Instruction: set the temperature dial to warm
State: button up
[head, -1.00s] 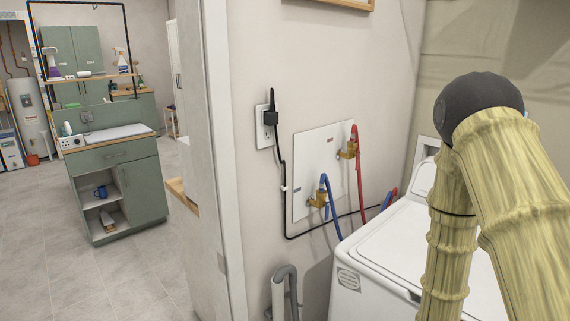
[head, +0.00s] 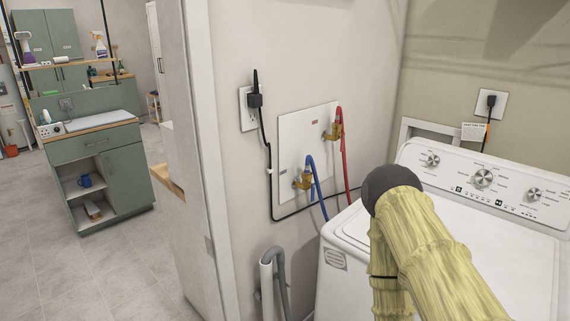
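A white washing machine (head: 500,244) stands at the right of the head view. Its raised control panel (head: 458,187) at the back carries three silver dials: a left dial (head: 432,160), a larger middle dial (head: 483,178) and a right dial (head: 534,194). The lettering is too small to read, so I cannot tell which is the temperature dial or where it points. My bamboo-patterned arm crosses in front of the washer and hides part of its lid. My gripper is outside the view.
A wall panel (head: 293,140) with blue and red hoses is left of the washer. A grey drain hose (head: 281,275) stands near the washer's front left. A door frame (head: 197,150) borders it. A green cabinet (head: 108,176) stands beyond, with open floor (head: 100,270) in front.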

aim_at(433, 159)
jog(key=u, duration=0.05)
jog(key=k, duration=0.5)
jog(key=z, duration=0.7)
jog(key=i, duration=1.1)
jog(key=z, duration=0.4)
